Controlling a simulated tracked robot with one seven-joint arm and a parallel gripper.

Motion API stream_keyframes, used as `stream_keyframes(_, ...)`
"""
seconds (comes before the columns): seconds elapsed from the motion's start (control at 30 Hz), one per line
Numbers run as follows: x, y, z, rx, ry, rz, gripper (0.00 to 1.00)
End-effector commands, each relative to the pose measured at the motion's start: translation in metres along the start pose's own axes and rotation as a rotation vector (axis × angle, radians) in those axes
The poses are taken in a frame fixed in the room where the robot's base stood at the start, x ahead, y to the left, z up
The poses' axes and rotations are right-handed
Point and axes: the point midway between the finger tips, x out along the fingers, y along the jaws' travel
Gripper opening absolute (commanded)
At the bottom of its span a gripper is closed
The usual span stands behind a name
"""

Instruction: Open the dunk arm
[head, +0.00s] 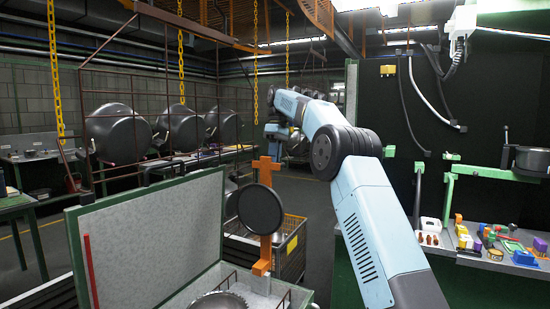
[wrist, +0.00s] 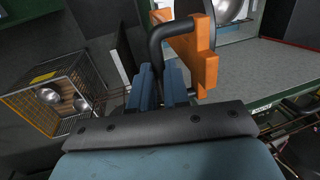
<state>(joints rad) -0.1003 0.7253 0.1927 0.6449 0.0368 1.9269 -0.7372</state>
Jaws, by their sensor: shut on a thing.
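The dunk arm is the orange upright piece (head: 264,172) at the centre of the head view, with a round black disc (head: 261,209) on it. In the wrist view its orange part (wrist: 205,55) carries a bent dark handle (wrist: 160,40). My gripper (wrist: 160,85) is shut on this handle, with a blue finger on each side. The dunk arm stands upright over an open tank (head: 300,297) with a raised grey lid (head: 150,235).
A wire-sided crate (head: 291,252) with shiny bowls stands behind the tank; it also shows in the wrist view (wrist: 75,68). A cluttered bench (head: 470,262) is at right. Yellow chains (head: 256,40) hang overhead.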

Motion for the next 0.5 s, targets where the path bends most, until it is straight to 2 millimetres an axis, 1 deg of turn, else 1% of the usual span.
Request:
stream_keyframes(0.03, -0.0002, 0.0007, 0.0026, 0.003, -0.007, 0.0, 0.0)
stream_keyframes(0.13, -0.0001, -0.0004, 0.0019, 0.002, -0.009, 0.0, 0.0)
stream_keyframes(0.17, -0.0001, -0.0006, 0.0017, 0.001, -0.009, 0.0, 0.17)
stream_keyframes(0.2, 0.0, -0.0008, 0.0014, 0.001, -0.009, 0.0, 0.21)
stream_keyframes(0.4, 0.0002, -0.0017, -0.0003, -0.001, -0.007, 0.0, 0.4)
stream_keyframes(0.5, 0.0002, -0.0019, -0.0005, -0.001, -0.007, 0.0, 0.41)
